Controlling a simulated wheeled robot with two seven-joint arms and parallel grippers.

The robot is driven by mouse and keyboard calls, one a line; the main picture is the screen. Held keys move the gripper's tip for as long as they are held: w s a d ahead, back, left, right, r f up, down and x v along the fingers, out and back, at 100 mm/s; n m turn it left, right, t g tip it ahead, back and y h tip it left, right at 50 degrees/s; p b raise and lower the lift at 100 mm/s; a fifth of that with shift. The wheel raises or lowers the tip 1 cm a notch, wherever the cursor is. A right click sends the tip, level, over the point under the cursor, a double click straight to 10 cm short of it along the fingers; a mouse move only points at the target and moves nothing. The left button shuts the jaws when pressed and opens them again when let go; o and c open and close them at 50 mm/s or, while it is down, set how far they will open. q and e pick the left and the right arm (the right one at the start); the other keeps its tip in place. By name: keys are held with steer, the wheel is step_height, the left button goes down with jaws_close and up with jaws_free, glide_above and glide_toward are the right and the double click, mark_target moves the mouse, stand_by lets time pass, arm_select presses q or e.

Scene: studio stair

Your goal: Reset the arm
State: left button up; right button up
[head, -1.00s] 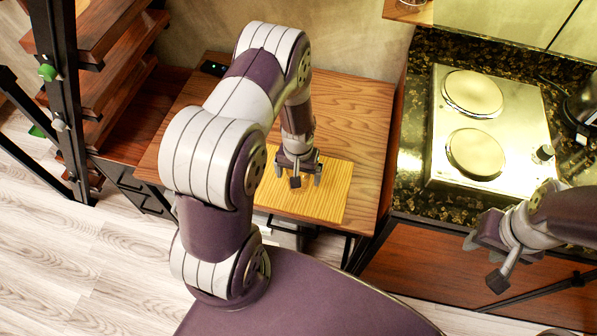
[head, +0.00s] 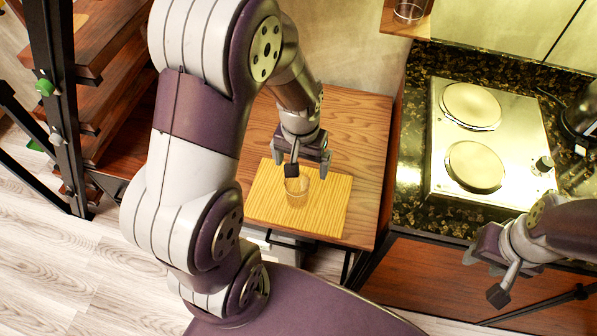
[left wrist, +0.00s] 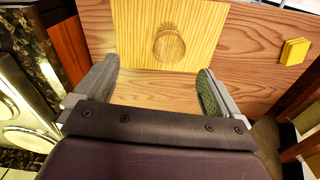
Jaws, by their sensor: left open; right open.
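The glass is apart from the fingers. My right gripper (head: 487,272) is at the right, in front of the counter, open with nothing seen in it.
The wooden table (head: 362,130) is otherwise mostly bare. A two-plate hob (head: 500,150) is on the dark counter at the right. Wooden stair treads (head: 110,110) with a black frame stand at the left. Another glass (head: 409,10) stands on a small shelf (head: 395,22) above. A yellow block (left wrist: 294,51) shows in the left wrist view.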

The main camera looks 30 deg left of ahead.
arm_select(q)
steer(key=s+d+r+m, duration=0.1)
steer(key=s+d+r, duration=0.1)
steer(key=s+r, duration=0.2)
steer(key=shift+s+d+m+t, duration=0.3)
steer(key=shift+s+d+t, duration=0.1)
steer(key=shift+s, duration=0.6)
